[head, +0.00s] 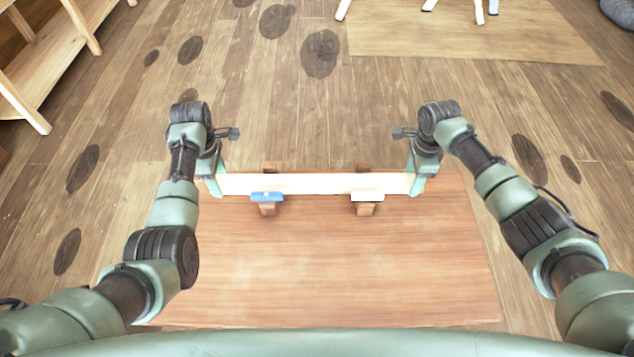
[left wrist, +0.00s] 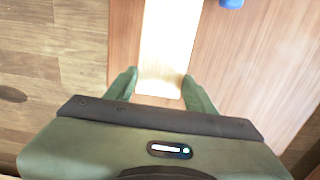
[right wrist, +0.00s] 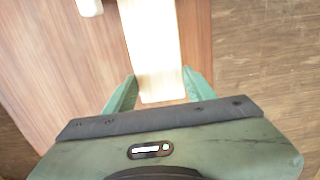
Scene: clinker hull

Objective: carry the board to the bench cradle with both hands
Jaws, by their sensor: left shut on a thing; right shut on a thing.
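A long pale board (head: 315,184) lies crosswise along the far edge of the wooden bench (head: 330,270). My left gripper (head: 213,182) is shut on the board's left end, with a finger on each side of it in the left wrist view (left wrist: 160,85). My right gripper (head: 419,182) is shut on its right end, as the right wrist view (right wrist: 158,88) also shows. The bench cradle has two wooden supports, a left one (head: 268,209) with a blue block on top and a right one (head: 366,209) with a white block on top. The board is at these supports; whether it touches them is unclear.
The near bench top is bare. A wooden shelf (head: 60,50) stands at the far left. White furniture legs (head: 478,10) stand on a pale mat (head: 470,40) at the back right. The plank floor between them is open, with dark round spots.

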